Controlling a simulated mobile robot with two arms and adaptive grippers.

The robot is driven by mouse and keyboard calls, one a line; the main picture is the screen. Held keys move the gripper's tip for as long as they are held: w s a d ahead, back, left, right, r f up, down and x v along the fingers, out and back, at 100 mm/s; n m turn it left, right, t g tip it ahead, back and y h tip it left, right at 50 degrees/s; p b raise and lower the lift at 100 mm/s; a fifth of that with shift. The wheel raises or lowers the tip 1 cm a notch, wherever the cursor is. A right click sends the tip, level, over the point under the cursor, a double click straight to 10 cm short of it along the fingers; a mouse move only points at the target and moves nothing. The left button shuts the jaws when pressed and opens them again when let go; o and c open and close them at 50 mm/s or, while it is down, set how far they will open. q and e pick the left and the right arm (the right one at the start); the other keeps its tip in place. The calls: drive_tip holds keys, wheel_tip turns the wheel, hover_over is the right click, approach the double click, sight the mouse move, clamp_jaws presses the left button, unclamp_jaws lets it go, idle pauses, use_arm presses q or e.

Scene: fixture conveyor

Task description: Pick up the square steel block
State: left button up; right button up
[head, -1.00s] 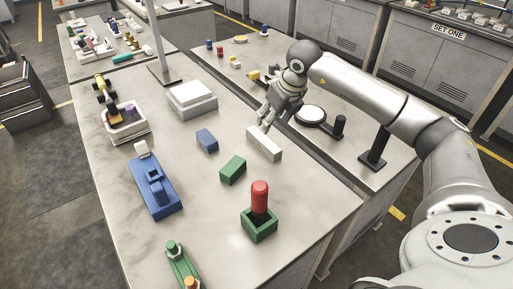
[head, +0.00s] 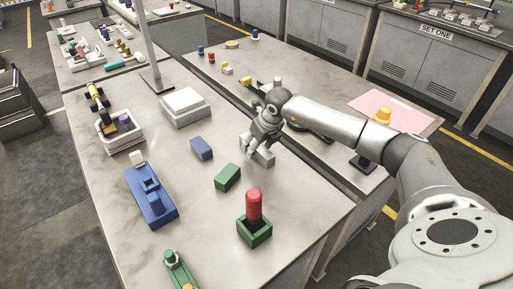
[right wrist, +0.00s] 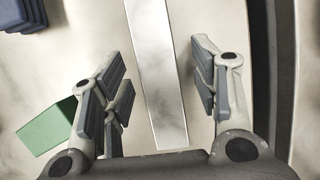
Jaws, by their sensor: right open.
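The steel block (head: 266,158) is a long, light grey bar lying on the near table. My right gripper (head: 256,148) is over it, hiding part of it in the head view. In the right wrist view the block (right wrist: 153,85) runs between the two open, empty fingers of my right gripper (right wrist: 160,75). Whether the fingertips reach down beside the block is unclear. My left gripper is not in view.
A green block (head: 228,177) and a blue block (head: 201,148) lie left of the steel block. A red cylinder (head: 254,204) stands in a green square holder (head: 254,232). White stacked boxes (head: 186,106) stand farther back. A dark gap separates the two tables.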

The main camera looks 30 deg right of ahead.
clamp_jaws()
drive_tip(key=shift+r, duration=0.1)
drive_tip(key=shift+r, duration=0.1)
idle(0.4)
